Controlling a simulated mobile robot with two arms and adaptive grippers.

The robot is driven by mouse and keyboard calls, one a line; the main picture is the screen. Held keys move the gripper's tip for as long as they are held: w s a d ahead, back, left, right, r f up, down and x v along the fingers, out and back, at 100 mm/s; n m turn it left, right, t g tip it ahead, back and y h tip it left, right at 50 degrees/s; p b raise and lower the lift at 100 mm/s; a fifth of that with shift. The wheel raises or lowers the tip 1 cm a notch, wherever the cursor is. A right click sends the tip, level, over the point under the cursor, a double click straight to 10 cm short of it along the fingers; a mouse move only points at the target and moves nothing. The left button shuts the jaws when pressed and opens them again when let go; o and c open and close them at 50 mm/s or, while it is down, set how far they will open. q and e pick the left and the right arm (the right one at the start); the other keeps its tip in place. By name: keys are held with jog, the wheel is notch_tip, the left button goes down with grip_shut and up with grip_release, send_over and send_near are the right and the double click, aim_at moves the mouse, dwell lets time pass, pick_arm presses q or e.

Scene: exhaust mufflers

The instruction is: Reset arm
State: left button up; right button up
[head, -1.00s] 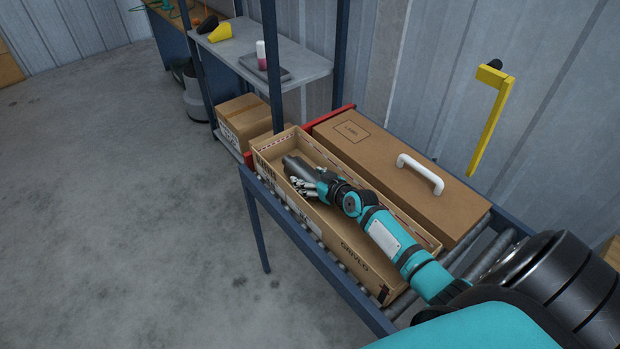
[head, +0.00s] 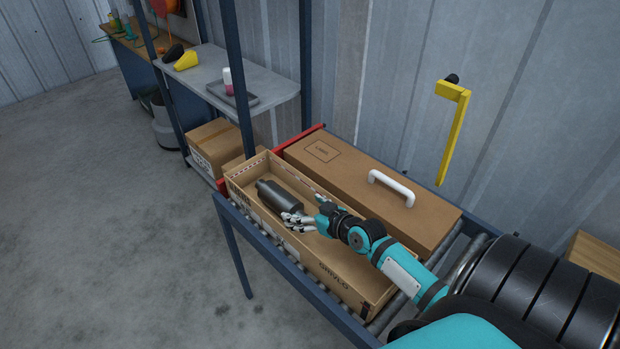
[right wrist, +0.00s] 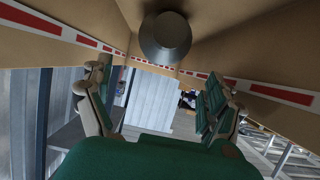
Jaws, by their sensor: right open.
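My right arm reaches from the lower right to the open cardboard box (head: 340,279) on the roller conveyor. My right gripper (head: 305,210) is open over the box, beside the near end of a dark muffler (head: 279,196). The muffler lies in the far part of the box. In the right wrist view the spread fingers of the right gripper (right wrist: 160,100) show on both sides, and the muffler's round grey end (right wrist: 165,37) is beyond them, apart from the fingers. My left gripper is not in view.
A closed cardboard box (head: 350,185) with a white handle (head: 391,187) lies right beside the open one. A grey shelf (head: 200,70) with a tray and small items stands beyond. A yellow crank-shaped bar (head: 453,130) is at the wall. Floor at left is clear.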

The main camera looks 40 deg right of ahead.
jog(key=shift+v, duration=1.1)
